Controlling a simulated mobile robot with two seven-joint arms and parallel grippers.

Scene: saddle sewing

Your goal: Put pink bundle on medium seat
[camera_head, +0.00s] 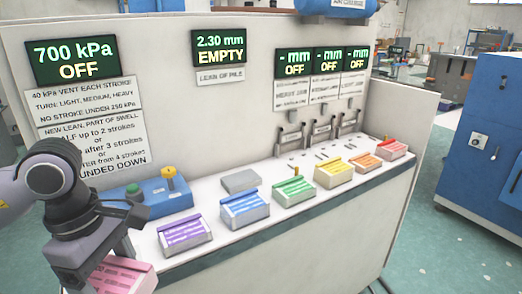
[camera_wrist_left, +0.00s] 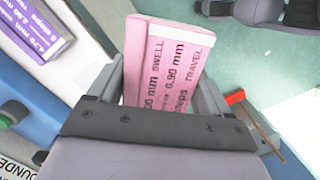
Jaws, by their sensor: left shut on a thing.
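The pink bundle (camera_head: 125,280) is at the lower left of the head view, held in my left gripper (camera_head: 108,268) by the bench's left end. In the left wrist view the pink bundle (camera_wrist_left: 168,60) sits between both fingers of my left gripper (camera_wrist_left: 163,98), its printed face showing. Three grey seat-like fixtures with levers stand at the back of the bench under three "- mm OFF" displays. The middle fixture (camera_head: 321,132) stands under the middle display; its small label is too blurred to read as medium. My right gripper is not in view.
Purple (camera_head: 184,234), blue (camera_head: 245,208), green (camera_head: 299,190), yellow (camera_head: 334,172), orange (camera_head: 365,162) and red (camera_head: 391,149) bundles line the bench front. A grey plate (camera_head: 241,181) lies behind the blue one. A blue box (camera_head: 158,198) with a yellow knob stands at the left.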

